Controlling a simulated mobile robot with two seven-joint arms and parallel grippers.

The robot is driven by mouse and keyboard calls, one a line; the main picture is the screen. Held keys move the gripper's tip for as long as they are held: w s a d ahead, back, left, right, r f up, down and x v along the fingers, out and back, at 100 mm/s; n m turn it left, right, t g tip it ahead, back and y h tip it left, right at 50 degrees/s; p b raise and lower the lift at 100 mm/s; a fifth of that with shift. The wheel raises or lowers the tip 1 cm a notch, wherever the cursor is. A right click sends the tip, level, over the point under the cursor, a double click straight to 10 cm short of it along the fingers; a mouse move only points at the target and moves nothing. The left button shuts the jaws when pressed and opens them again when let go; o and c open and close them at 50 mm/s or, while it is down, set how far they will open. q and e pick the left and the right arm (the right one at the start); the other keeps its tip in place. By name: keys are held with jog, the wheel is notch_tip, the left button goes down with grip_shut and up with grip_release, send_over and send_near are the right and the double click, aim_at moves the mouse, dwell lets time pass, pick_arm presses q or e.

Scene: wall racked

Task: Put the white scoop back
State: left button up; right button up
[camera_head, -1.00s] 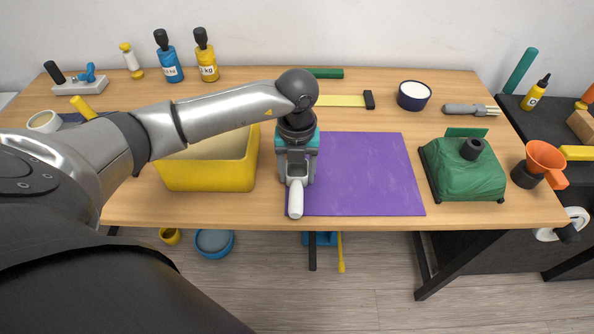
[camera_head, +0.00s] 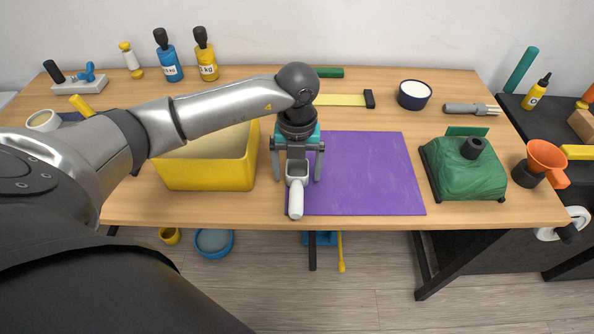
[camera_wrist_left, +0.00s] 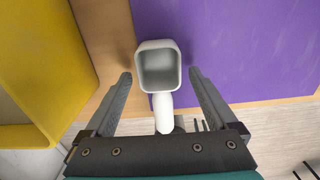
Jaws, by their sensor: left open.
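The white scoop (camera_head: 296,201) lies at the left edge of the purple mat (camera_head: 370,175), its handle toward the table's front edge. In the left wrist view the scoop (camera_wrist_left: 158,68) shows its square cup, with the handle between my fingers. My left gripper (camera_head: 297,178) is open around the scoop, one finger on each side, with a gap on both sides. It also shows in the left wrist view (camera_wrist_left: 159,80). My right gripper is not in view.
A yellow bin (camera_head: 210,177) stands close to the left of my left gripper. A green-covered object (camera_head: 465,175) and an orange funnel (camera_head: 545,158) stand to the right. A white-filled bowl (camera_head: 413,97) is at the back. Most of the mat is bare.

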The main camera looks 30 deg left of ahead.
aim_at(297, 174)
pick_arm(q)
notch_tip(297, 174, up, 14)
jog(key=p, duration=0.1)
jog(key=shift+s, duration=0.2)
jog(key=shift+d, duration=0.15)
